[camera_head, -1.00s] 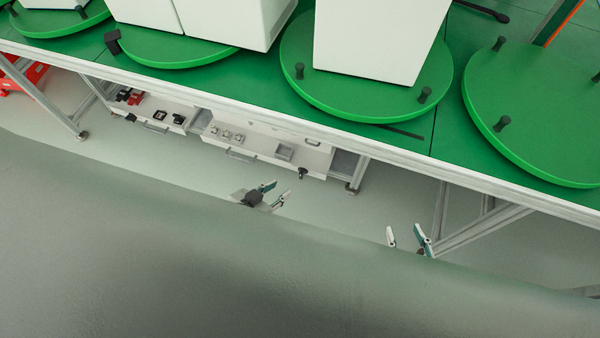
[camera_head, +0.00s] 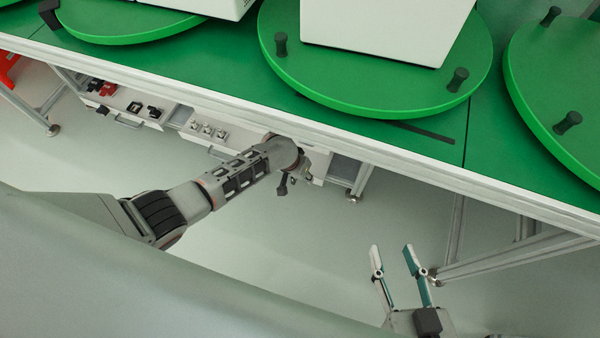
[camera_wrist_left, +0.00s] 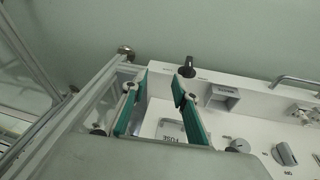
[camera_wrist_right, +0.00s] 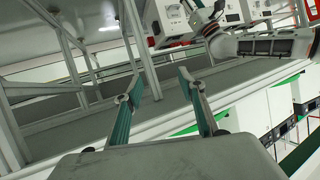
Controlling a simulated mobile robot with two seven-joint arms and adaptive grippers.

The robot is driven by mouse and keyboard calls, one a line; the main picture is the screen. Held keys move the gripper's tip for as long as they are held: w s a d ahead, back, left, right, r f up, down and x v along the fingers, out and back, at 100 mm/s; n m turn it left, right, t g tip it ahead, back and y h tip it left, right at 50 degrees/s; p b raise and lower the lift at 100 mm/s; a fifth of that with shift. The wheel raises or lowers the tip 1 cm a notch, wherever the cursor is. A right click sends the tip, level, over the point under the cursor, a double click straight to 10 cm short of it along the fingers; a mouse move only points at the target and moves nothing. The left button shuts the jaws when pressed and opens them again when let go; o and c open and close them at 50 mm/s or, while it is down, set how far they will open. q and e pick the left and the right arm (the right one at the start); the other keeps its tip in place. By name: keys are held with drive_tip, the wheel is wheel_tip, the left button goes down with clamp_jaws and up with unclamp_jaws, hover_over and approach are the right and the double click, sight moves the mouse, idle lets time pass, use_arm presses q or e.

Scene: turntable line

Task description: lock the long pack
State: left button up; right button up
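A white box (camera_head: 385,28) stands on the middle green turntable (camera_head: 350,95); a second white box (camera_head: 215,6) is cut off at the top left. I cannot tell which is the long pack, and no lock is clear on either. My left arm reaches below the table edge, hiding its fingers in the head view. In the left wrist view my left gripper (camera_wrist_left: 160,85) is open and empty, over a white panel (camera_wrist_left: 215,120) with a black knob (camera_wrist_left: 187,68) near the right fingertip. My right gripper (camera_head: 392,250) is open and empty over the floor.
Black pegs (camera_head: 457,79) stand on the turntables. Another turntable (camera_head: 560,90) is at the right. The table's white front edge (camera_head: 400,162) crosses the view, with metal legs (camera_head: 452,228) below. The floor between is clear.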

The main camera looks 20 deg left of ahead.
use_arm(q)
drive_tip(key=w+a+f+g+b, duration=0.1)
drive_tip(key=f, duration=0.1)
drive_tip(key=w+a+f+y+b, duration=0.1)
drive_tip(key=a+f+b, duration=0.1)
drive_tip(key=w+a+f+n+g+b, duration=0.1)
drive_tip(key=w+f, duration=0.1)
drive_tip(key=shift+a+f+g+y, duration=0.2)
drive_tip(key=shift+g+y, duration=0.1)
drive_tip(key=shift+y, duration=0.1)
drive_tip(key=shift+w+a+r+b, duration=0.1)
drive_tip(key=shift+w+a+b, duration=0.05)
drive_tip(key=shift+w+b, duration=0.15)
drive_tip(key=f+b, duration=0.1)
drive_tip(key=f, duration=0.1)
drive_tip(key=f+b, duration=0.1)
drive_tip(key=f, duration=0.1)
drive_tip(key=f+b, duration=0.2)
drive_tip(key=shift+s+f, duration=0.2)
drive_tip(key=shift+s, duration=0.05)
drive_tip(key=shift+w+f+b, duration=0.2)
drive_tip(key=shift+f+b, duration=0.25)
drive_tip(key=shift+w, duration=0.25)
use_arm(e)
drive_tip(key=s+a+f+m, duration=0.2)
drive_tip(key=a+f+m, duration=0.1)
drive_tip(key=a+m, duration=0.2)
drive_tip(key=m, duration=0.2)
drive_tip(key=shift+m+t, duration=0.4)
